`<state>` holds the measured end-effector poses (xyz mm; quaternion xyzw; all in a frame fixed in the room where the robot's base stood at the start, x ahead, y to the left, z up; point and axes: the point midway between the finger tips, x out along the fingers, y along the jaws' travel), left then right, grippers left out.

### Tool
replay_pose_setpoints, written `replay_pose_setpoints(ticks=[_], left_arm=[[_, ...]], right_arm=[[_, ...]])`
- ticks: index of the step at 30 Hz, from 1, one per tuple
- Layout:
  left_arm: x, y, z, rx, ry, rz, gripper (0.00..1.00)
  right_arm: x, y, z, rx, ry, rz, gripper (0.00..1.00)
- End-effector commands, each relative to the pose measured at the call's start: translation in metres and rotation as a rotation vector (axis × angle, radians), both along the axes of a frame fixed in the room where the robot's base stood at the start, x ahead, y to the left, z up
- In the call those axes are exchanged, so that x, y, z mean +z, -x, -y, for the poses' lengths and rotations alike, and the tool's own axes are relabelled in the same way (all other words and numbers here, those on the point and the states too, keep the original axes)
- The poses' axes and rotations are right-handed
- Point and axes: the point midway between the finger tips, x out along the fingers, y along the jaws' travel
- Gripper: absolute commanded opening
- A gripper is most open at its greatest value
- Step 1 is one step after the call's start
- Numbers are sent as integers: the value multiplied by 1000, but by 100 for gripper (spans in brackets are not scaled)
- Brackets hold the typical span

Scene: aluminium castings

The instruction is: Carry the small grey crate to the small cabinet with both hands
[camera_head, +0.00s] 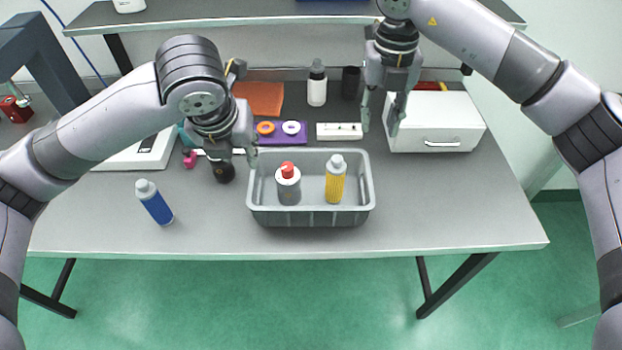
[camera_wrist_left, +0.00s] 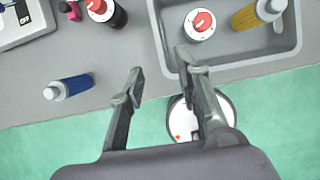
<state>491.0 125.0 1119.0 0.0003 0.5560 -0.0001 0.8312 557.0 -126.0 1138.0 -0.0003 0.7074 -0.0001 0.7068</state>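The small grey crate (camera_head: 310,217) stands on the table near its front edge. It holds a grey bottle with a red cap (camera_head: 288,190) and a yellow bottle with a white cap (camera_head: 335,182). My right gripper (camera_head: 380,122) is open and empty, behind the crate's back right corner. The small white cabinet (camera_head: 437,124) with a drawer handle stands at the back right.
A blue bottle (camera_head: 154,203) stands left of the crate, and a dark bottle (camera_head: 223,171) is partly hidden under my left gripper. The table's front right is clear.

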Motion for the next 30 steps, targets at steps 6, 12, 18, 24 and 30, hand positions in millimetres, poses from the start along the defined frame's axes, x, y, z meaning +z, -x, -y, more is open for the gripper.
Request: replay_pose_setpoints(ticks=[6, 12, 18, 24, 30], left_arm=[[-1, 0, 0, 1, 0, 0, 31], [-15, -6, 0, 3, 1, -3, 31], [-50, -20, -1, 4, -1, -5, 31], [-87, -35, 0, 1, -1, -4, 31], [-123, -50, 0, 2, 0, -4, 31]], right_arm=[[-1, 0, 0, 0, 0, 0, 31], [-17, 0, 0, 0, -1, -3, 31], [-54, 1, 0, 0, 0, -3, 31], [-94, 1, 0, -1, -1, -4, 31], [-132, 1, 0, -1, -1, -2, 31]])
